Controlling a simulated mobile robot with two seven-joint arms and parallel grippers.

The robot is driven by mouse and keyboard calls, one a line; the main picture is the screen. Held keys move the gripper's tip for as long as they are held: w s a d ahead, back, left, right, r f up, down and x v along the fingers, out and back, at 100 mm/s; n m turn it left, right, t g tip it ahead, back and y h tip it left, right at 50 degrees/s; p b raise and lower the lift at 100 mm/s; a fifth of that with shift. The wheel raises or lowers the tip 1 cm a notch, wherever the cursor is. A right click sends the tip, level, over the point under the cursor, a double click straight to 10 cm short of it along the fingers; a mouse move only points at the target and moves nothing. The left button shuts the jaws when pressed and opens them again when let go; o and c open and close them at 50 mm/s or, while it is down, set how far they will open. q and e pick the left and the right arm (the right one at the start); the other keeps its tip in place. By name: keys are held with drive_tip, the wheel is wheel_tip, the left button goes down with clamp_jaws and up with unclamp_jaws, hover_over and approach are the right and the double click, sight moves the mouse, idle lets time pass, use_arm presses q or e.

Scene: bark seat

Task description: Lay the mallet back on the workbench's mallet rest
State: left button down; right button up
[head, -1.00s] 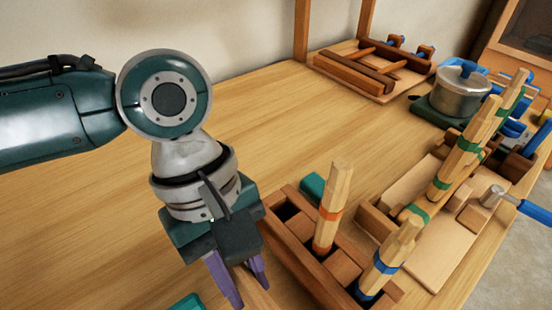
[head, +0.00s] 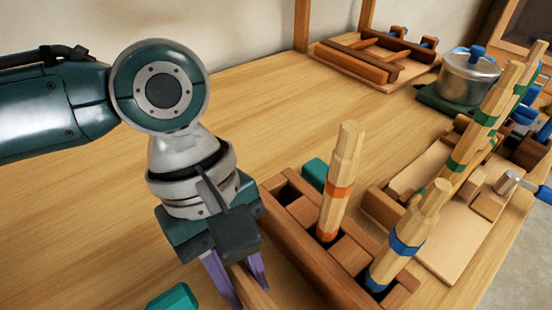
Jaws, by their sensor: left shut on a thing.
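My left gripper (head: 238,280) comes in from the left and points down at the front of the workbench (head: 130,200). Its purple fingers are shut on a pale wooden bar (head: 255,289), which looks like the mallet's handle. The rest of the mallet is hidden by the gripper or below the picture's lower edge. A teal block (head: 173,298) shows low in the picture, left of the fingers; I cannot tell what it belongs to. I cannot make out the mallet rest for certain. My right gripper is not in view.
Right of the gripper, a brown slotted rack (head: 302,212) holds upright wooden posts with an orange band (head: 339,188) and a blue band (head: 406,243). Farther right stand green-banded posts (head: 457,160). A lidded pot (head: 468,78) and a wooden frame (head: 372,62) stand behind. The bench's left and middle are clear.

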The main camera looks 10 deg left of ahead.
use_arm(q)
drive_tip(key=shift+f, duration=0.25)
drive_tip(key=c, duration=0.6)
unclamp_jaws()
drive_tip(key=p+v, duration=0.2)
drive_tip(key=v, duration=0.8)
